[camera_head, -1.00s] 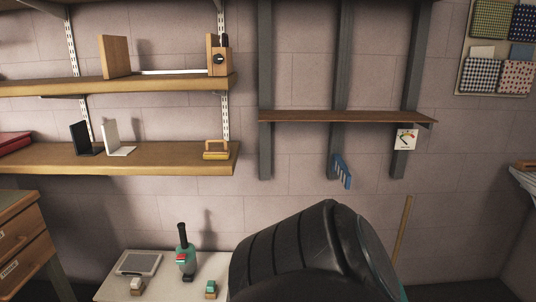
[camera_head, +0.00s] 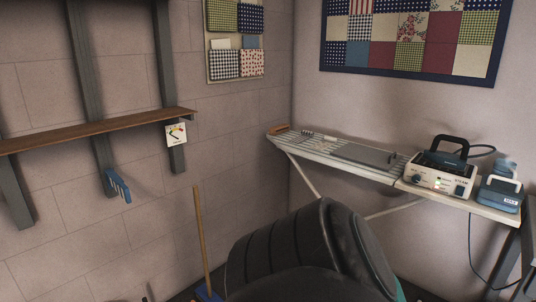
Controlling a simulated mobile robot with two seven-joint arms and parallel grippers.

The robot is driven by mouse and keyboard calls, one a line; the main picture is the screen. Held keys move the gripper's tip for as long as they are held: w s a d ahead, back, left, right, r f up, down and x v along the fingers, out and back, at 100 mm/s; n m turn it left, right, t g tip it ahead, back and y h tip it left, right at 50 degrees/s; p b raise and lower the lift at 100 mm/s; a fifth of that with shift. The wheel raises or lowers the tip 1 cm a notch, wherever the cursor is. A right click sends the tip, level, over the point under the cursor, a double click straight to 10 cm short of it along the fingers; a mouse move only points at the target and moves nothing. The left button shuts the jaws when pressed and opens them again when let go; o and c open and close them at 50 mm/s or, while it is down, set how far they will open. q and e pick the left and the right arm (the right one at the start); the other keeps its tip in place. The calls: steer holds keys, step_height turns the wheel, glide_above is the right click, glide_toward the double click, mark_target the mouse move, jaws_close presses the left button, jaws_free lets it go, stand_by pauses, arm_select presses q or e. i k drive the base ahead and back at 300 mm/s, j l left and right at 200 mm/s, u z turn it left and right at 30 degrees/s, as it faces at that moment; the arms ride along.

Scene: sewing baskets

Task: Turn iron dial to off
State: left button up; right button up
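A white appliance with front controls (camera_head: 427,182), which looks like the iron's base, stands on the right part of the ironing board (camera_head: 330,150). A dark iron with a black handle (camera_head: 450,142) rests on top of it. A dark round dial (camera_head: 459,190) shows at the right of its front, and small lit lamps show near the middle of the front. The dial's setting is too small to read. Neither gripper is in view.
A blue device with a pale handle (camera_head: 500,190) stands right of the appliance. A flat grey plate (camera_head: 365,156) lies on the board. A cable hangs below the board. A broom (camera_head: 202,240) leans at the wall. A brown shelf (camera_head: 95,131) is at left.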

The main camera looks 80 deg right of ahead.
mark_target(417, 179)
steer(key=z, duration=3.8)
